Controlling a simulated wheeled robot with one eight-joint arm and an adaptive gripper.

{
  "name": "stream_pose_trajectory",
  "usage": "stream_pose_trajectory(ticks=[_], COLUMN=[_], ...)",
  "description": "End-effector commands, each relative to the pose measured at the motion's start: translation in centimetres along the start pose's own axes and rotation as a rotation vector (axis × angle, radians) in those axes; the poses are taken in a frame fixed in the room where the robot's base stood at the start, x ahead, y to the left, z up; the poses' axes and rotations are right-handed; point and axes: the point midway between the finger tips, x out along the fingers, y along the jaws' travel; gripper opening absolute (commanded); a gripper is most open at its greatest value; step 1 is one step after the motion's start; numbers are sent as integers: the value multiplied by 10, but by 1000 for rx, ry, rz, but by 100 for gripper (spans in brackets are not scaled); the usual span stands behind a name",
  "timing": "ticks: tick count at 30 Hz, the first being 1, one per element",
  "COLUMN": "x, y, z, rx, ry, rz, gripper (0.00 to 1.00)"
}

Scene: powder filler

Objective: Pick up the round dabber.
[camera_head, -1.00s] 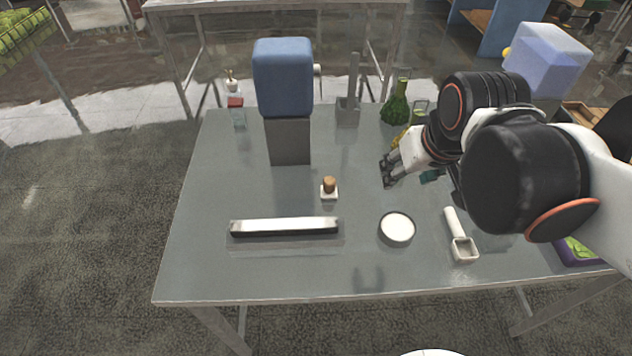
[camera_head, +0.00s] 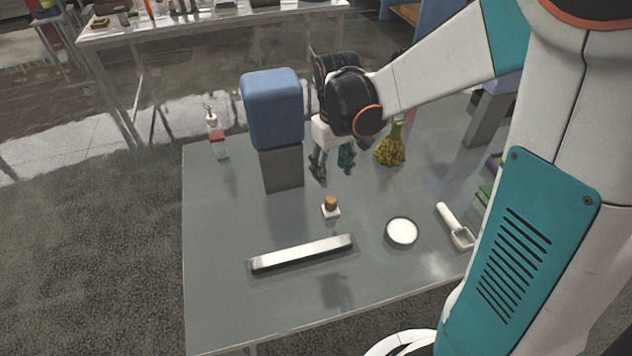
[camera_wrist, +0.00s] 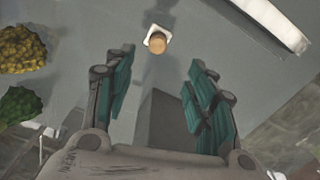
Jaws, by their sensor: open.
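The dabber (camera_head: 331,203), a small piece with a round tan top on a white square base, stands upright on the grey table. It also shows in the wrist view (camera_wrist: 158,43), at the top, between and beyond the fingertips. My gripper (camera_head: 331,166) is open and empty. It hangs above the table, behind the dabber in the head view, and does not touch it. The teal finger pads show apart in the wrist view (camera_wrist: 162,60).
A long white bar (camera_head: 302,252) lies in front of the dabber. A round white dish (camera_head: 402,231) and a white scoop (camera_head: 458,228) are to the right.

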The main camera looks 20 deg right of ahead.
Motion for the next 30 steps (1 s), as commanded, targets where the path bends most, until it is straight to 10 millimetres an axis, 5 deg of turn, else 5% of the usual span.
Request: stream_pose_trajectory(ticks=[12, 22, 30], x=[72, 91, 129], y=[0, 1, 4], z=[0, 0, -1], rx=[0, 1, 1], ry=[0, 0, 0], rz=[0, 0, 0], gripper=[51, 51, 51])
